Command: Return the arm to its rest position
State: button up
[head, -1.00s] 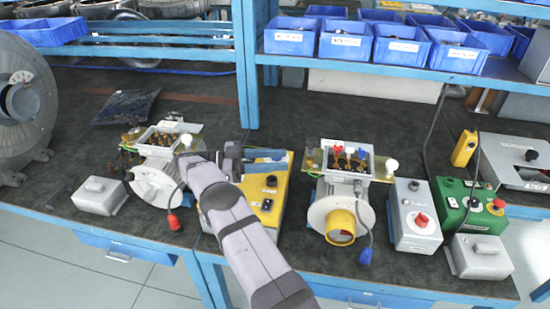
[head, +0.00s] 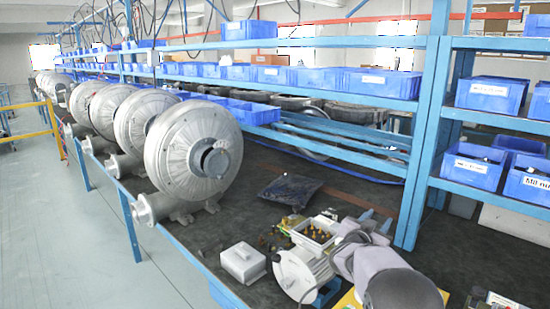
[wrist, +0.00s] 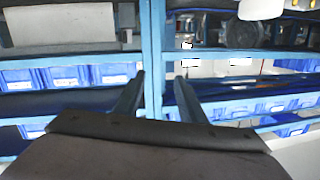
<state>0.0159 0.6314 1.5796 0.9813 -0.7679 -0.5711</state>
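My gripper (wrist: 158,92) shows in the wrist view with its two dark fingers spread apart and nothing between them. Blue shelf beams and bins lie in the background beyond the fingers. In the head view my arm (head: 398,282) is at the lower right, in front of the bench. It overlaps the right side of a grey motor (head: 300,272) with an open terminal box (head: 315,234). The fingers are hard to make out in the head view.
A grey box (head: 243,262) sits left of the motor. A dark sheet (head: 291,189) lies behind it. Large grey blowers (head: 193,150) line the bench to the left. Blue bins (head: 383,83) fill the shelves. A blue post (head: 425,140) rises behind the arm. Floor is clear at left.

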jog(key=s+a+f+n+g+y, duration=0.4)
jog(key=s+a+f+n+y, duration=0.45)
jog(key=s+a, duration=0.7)
jog(key=s+f+g, duration=0.3)
jog(key=s, duration=0.6)
jog(key=s+f+g+y, duration=0.1)
jog(key=s+f+g, duration=0.2)
jog(key=s, duration=0.7)
jog(key=s+f+g, duration=0.3)
jog(key=s+f, duration=0.1)
jog(key=s, duration=0.6)
jog(key=shift+s+n+p, duration=0.2)
jog(key=shift+n+p, duration=0.15)
jog(key=shift+p, duration=0.05)
